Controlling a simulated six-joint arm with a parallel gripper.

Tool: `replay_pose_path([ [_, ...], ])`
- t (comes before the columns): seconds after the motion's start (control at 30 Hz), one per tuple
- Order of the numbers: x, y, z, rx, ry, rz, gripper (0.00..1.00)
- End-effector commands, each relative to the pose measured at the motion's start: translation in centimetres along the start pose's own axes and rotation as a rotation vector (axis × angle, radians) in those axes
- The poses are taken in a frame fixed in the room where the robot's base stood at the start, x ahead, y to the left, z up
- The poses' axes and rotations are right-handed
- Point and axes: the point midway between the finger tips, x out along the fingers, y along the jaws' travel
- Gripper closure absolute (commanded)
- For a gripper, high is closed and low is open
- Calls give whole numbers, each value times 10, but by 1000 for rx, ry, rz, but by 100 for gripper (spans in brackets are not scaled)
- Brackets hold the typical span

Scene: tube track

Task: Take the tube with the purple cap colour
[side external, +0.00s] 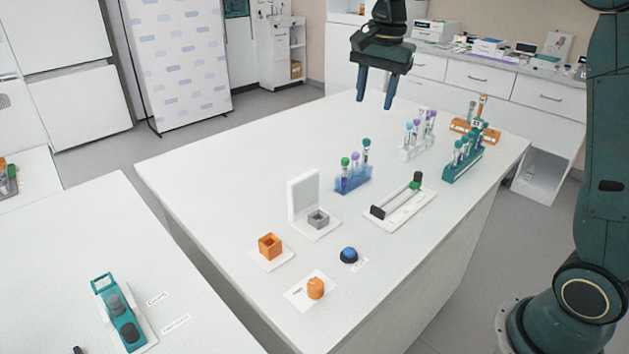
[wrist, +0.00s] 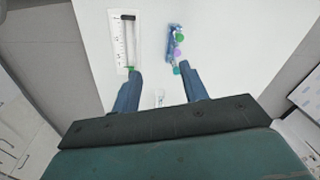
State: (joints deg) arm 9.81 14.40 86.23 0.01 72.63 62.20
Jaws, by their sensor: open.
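A purple-capped tube (side external: 355,160) stands in the blue rack (side external: 352,183), between a green-capped tube (side external: 345,165) and a teal-capped one (side external: 366,148). In the wrist view the purple cap (wrist: 178,52) shows beyond my fingers, slightly right of centre. More purple caps (side external: 432,114) show in the white rack (side external: 416,151) farther back. My gripper (side external: 375,104) is open and empty, high above the far part of the table, pointing down. In the wrist view its fingers (wrist: 160,72) are apart, with a small pale rack between them.
A teal rack (side external: 463,166) and an orange rack (side external: 486,133) hold tubes at the right. A white upright panel (side external: 303,194), orange box (side external: 270,246), blue button (side external: 348,255) and orange knob (side external: 316,288) stand nearer. The left table edge is clear.

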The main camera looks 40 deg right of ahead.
Motion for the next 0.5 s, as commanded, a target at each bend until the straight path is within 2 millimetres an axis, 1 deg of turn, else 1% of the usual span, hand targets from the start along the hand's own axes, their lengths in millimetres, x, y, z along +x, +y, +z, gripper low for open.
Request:
replay_pose_path([
  [0.03, 8, -8, -8, 44, -6, 14, 56],
  [0.2, 32, -29, -31, 200, -22, 58, 56],
  [0.4, 55, -44, -51, 339, -31, 98, 56],
  [0.5, 62, -47, -56, 377, -33, 108, 56],
])
